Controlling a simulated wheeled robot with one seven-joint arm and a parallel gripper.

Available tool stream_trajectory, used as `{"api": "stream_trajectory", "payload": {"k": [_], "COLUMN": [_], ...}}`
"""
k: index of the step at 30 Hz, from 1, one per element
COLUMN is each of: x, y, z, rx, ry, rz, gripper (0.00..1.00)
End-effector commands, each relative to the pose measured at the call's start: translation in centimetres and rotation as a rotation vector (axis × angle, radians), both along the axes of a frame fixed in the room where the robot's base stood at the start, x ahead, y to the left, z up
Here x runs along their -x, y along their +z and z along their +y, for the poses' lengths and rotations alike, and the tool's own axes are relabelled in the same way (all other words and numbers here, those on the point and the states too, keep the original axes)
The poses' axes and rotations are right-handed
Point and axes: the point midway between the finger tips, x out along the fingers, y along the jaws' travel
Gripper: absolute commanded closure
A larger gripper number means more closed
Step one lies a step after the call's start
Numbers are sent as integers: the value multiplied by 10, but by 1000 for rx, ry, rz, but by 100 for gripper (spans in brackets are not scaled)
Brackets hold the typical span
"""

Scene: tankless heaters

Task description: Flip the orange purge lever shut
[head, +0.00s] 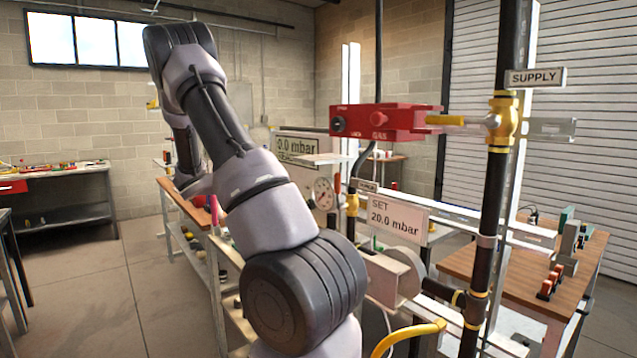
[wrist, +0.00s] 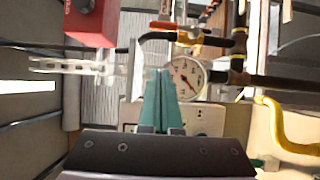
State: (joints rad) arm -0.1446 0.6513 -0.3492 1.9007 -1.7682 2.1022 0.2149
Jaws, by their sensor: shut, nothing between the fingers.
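The orange purge lever (wrist: 163,25) shows near the top of the wrist view as a short red-orange bar. It lies beside a bent black hose and close to a brass valve (wrist: 188,37). In the head view the brass valve (head: 352,204) stands under a small label, right of the gauge. My gripper (wrist: 160,72) has teal fingers, shut and empty. In the wrist view its tips are below the lever and left of the round gauge (wrist: 187,77), with a visible gap to the lever in the picture. In the head view my arm hides the gripper.
A red gas box (head: 385,122) with knobs sits above the valve. The supply pipe with a yellow lever (head: 446,120) stands to the right. A sign (head: 398,218) reading 20.0 mbar and a yellow hose (wrist: 285,130) are nearby. A workbench (head: 530,262) stands at right.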

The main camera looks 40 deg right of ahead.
Motion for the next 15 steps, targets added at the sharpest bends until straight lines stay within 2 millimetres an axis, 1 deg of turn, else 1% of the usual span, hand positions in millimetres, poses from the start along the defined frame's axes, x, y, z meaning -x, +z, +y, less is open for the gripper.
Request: {"api": "stream_trajectory", "payload": {"k": [4,7,15], "x": [4,12,47], "y": [0,1,0], "z": [-5,-16,-61], "rx": [-1,-1,-3], "ry": [-2,-5,-6], "rz": [-1,0,0], "gripper": [100,100,100]}}
